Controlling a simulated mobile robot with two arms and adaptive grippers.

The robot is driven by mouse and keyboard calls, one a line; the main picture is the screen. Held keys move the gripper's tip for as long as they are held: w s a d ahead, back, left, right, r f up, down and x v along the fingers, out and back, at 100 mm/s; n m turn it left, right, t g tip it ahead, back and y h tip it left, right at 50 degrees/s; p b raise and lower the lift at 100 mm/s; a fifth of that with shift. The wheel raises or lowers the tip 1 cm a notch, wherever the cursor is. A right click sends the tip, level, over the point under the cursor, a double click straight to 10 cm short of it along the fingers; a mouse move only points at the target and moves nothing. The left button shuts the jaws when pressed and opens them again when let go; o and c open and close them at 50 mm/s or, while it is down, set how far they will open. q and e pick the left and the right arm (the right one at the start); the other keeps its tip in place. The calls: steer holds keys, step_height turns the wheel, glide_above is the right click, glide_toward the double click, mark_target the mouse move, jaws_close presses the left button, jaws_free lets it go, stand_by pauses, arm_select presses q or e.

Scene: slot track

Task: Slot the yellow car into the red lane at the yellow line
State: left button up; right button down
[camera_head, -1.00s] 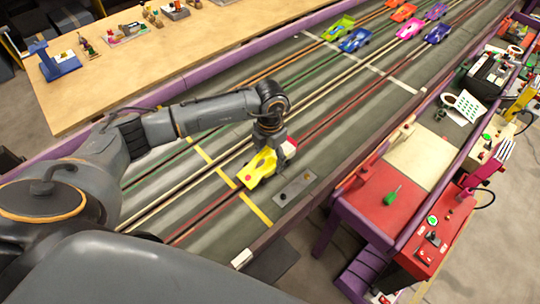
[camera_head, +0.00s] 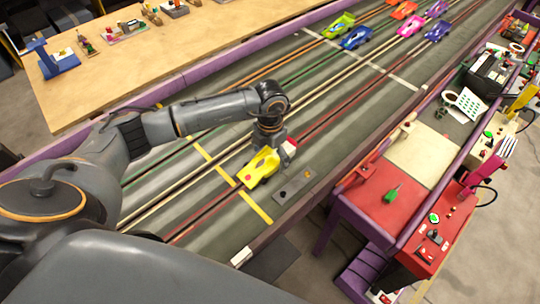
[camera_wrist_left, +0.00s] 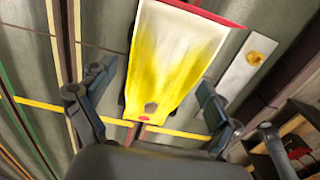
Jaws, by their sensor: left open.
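The yellow car (camera_head: 259,170) stands on the track at the red lane (camera_head: 330,123), its near end close to the yellow line (camera_head: 256,209). My left gripper (camera_head: 271,143) is over the car's far end. In the left wrist view the car (camera_wrist_left: 172,65) lies between the spread fingers of the gripper (camera_wrist_left: 152,80), with gaps on both sides. The red lane shows under the car's near end there; whether its guide sits in the slot is hidden. My right gripper is out of view.
A grey plate (camera_head: 295,187) lies right of the car. Several other cars, such as a green one (camera_head: 339,25) and a pink one (camera_head: 411,27), stand far up the track near a white line. A red-topped table (camera_head: 385,205) stands to the right.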

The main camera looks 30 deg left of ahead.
mark_target(270, 155)
arm_select(q)
step_height(270, 155, up, 12)
stand_by(0.4)
steer(key=shift+f, duration=0.1)
stand_by(0.4)
